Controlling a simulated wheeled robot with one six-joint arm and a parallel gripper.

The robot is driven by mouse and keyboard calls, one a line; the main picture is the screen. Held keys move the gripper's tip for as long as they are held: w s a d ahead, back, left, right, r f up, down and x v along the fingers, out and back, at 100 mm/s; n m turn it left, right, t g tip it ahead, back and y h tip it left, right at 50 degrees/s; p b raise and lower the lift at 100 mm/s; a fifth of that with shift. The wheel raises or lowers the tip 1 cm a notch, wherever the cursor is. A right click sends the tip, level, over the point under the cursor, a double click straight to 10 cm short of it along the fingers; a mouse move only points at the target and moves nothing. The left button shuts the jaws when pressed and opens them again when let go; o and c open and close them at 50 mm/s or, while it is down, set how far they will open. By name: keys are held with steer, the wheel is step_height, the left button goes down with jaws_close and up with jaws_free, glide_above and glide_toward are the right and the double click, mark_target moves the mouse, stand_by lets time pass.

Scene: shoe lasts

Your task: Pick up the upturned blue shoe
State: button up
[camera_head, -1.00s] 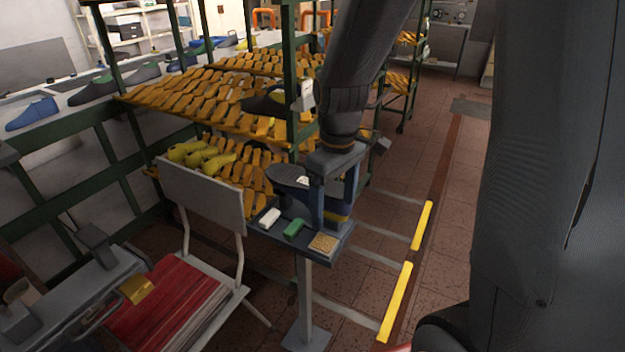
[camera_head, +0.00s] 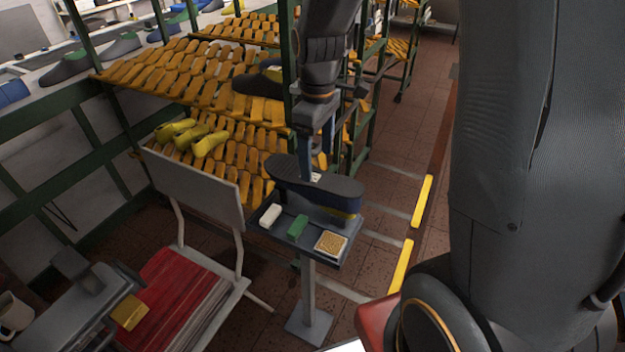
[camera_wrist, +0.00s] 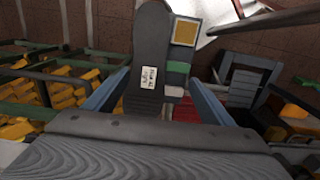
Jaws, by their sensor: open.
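The upturned blue shoe (camera_head: 335,188) lies sole up on a small dark stand (camera_head: 262,238). Its long dark grey sole carries a white label, and the dark blue upper faces down. In the wrist view the sole (camera_wrist: 153,45) runs lengthwise between my two blue-grey fingers. My gripper (camera_head: 314,165) is open and points down over the shoe's middle; it also shows in the wrist view (camera_wrist: 158,82). I cannot tell how far the fingertips are from the shoe's sides. The shoe's underside is mostly hidden.
A white block (camera_head: 270,216), a green block (camera_head: 297,228) and a tan square pad (camera_head: 331,244) lie on the stand's front. Racks of orange lasts (camera_head: 170,68) are close behind. Open tiled floor lies right.

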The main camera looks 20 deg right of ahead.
mark_target(314, 175)
steer(key=w+f+b, duration=0.1)
steer(key=f+b, duration=0.1)
steer(key=w+f+b, duration=0.1)
steer(key=f+b, duration=0.1)
steer(key=w+f+b, duration=0.1)
steer(key=f+b, duration=0.1)
steer(key=shift+w+d+f, duration=0.15)
steer(key=shift+d+f, duration=0.05)
steer(key=shift+f, duration=0.1)
steer(key=shift+s+d+f+p, duration=0.15)
steer(key=shift+f+p, duration=0.4)
steer(key=shift+f, duration=1)
steer(key=shift+s+a+f+p, duration=0.15)
steer(key=shift+f+p, duration=0.35)
steer(key=shift+f, duration=1.05)
steer(key=shift+d+f, duration=0.1)
steer(key=shift+f, duration=0.7)
steer(key=c, duration=1.6)
steer(key=shift+c, duration=1)
steer(key=shift+w+r, duration=0.1)
steer(key=shift+r, duration=0.05)
